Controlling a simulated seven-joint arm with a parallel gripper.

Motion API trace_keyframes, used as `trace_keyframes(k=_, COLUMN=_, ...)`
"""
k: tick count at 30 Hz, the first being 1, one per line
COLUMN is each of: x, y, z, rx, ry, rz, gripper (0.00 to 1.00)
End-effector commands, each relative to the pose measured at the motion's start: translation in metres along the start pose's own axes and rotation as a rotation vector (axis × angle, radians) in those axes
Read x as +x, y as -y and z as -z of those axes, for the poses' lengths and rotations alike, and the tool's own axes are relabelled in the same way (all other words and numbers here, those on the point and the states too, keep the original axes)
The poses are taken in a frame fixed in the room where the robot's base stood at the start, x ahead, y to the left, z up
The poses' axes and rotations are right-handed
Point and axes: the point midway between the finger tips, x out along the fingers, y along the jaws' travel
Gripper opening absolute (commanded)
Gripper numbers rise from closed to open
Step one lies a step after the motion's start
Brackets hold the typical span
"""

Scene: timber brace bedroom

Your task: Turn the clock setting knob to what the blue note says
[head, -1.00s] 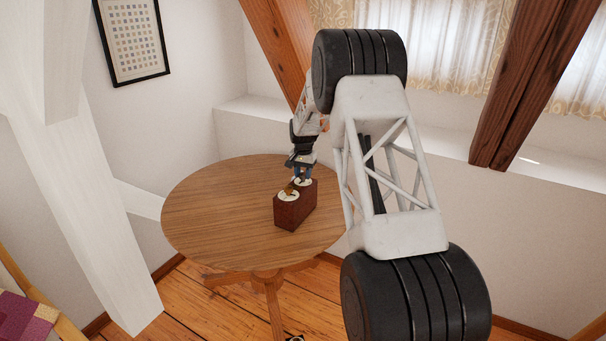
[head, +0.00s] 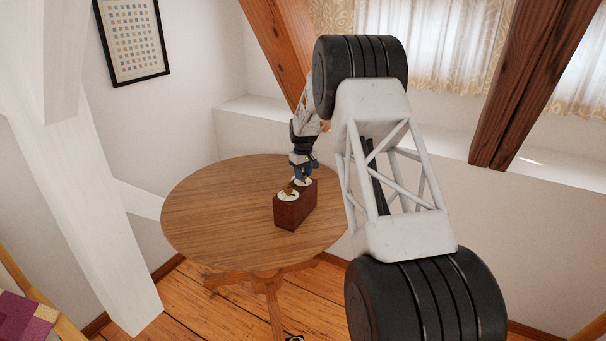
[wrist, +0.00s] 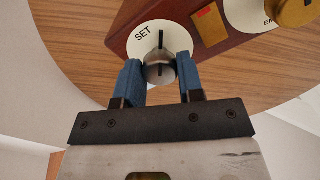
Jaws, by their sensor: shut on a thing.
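A dark red-brown wooden box (head: 294,212), seemingly the clock, stands on the round table. It has two round cream dials on top. In the wrist view the dial marked SET (wrist: 147,36) bears a small grey knob (wrist: 160,72) with a dark pointer line. My gripper (wrist: 157,80) has its blue fingers closed on this knob, one on each side. In the head view my gripper (head: 302,173) reaches down onto the far end of the box. Part of the SET dial is hidden by the fingers. I cannot make out a blue note.
A second dial (wrist: 247,14) with a brass knob (wrist: 296,10) sits at the box's other end. A brass plate (wrist: 211,24) with a red mark lies between the dials. The table (head: 215,215) is otherwise bare. A white post (head: 90,190) stands at the left.

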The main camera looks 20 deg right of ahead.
Motion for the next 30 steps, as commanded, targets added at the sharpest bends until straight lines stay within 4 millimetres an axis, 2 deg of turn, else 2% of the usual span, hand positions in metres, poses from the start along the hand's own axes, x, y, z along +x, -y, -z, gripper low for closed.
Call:
trace_keyframes(k=18, x=-0.0004, y=-0.0004, z=0.0002, rx=-0.536, ry=0.000, rz=0.000, gripper=0.11)
trace_keyframes(k=30, x=-0.0006, y=-0.0004, z=0.0004, rx=-0.666, ry=0.000, rz=0.000, gripper=0.11)
